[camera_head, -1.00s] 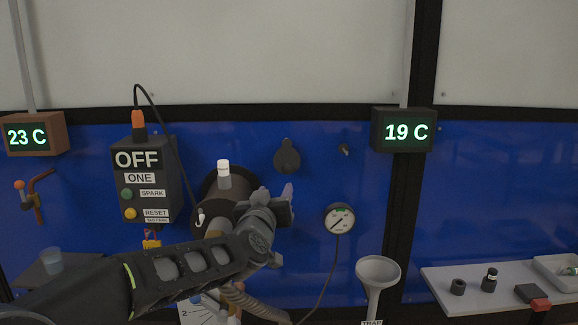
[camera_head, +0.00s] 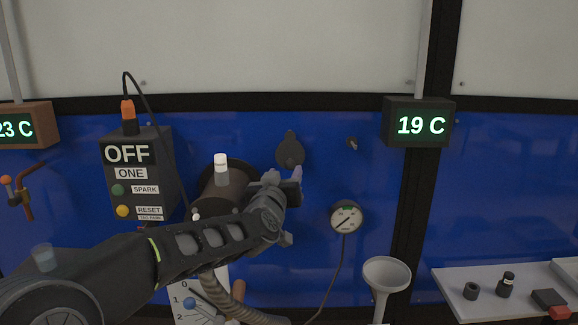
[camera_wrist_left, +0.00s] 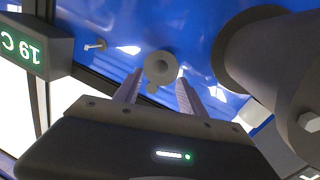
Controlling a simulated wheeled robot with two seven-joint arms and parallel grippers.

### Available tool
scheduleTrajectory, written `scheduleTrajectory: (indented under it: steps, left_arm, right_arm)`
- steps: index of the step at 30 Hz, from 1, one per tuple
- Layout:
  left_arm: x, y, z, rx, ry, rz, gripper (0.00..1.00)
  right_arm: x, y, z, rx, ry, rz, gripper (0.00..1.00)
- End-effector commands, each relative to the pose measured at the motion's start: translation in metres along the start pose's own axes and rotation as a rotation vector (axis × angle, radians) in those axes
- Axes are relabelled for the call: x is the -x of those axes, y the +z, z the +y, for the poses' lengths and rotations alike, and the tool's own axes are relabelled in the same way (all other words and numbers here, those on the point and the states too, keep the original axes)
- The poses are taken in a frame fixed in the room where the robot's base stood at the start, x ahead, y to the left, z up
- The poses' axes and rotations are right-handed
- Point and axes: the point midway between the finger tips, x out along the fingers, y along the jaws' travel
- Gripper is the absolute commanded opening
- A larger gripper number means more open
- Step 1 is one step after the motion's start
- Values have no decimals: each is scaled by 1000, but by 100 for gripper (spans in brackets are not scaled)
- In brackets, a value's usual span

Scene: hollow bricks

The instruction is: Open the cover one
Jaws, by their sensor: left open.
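A dark round cover (camera_head: 290,153) with a small knob at its top hangs flat on the blue wall. My left gripper (camera_head: 284,177) is just below it in the head view, open and empty. In the left wrist view, which is upside down, the cover (camera_wrist_left: 160,67) appears beyond and between the two open fingertips (camera_wrist_left: 158,80). I cannot tell whether the fingers touch it; they look apart from it. My right gripper is not in view.
A dark cylinder (camera_head: 217,188) with a white-capped vial (camera_head: 221,168) stands close left of my gripper. The switch box (camera_head: 130,180) reads OFF and ONE. A gauge (camera_head: 346,217), a funnel (camera_head: 387,272) and a small hook (camera_head: 352,142) are to the right.

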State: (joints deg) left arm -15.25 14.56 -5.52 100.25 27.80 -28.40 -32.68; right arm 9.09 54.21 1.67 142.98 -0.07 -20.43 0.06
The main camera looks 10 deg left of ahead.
Motion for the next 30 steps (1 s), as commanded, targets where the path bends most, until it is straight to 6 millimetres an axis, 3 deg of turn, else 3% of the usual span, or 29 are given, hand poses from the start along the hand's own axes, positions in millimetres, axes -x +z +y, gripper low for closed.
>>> scheduleTrajectory:
  steps: [9,21,30]
  left_arm:
    - [-48,-1,0,-1,0,-1,48]
    - [-57,0,0,0,0,-1,48]
    - [-57,0,0,0,0,-1,23]
  right_arm:
    - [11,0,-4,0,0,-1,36]
    - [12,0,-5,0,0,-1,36]
    - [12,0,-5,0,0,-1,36]
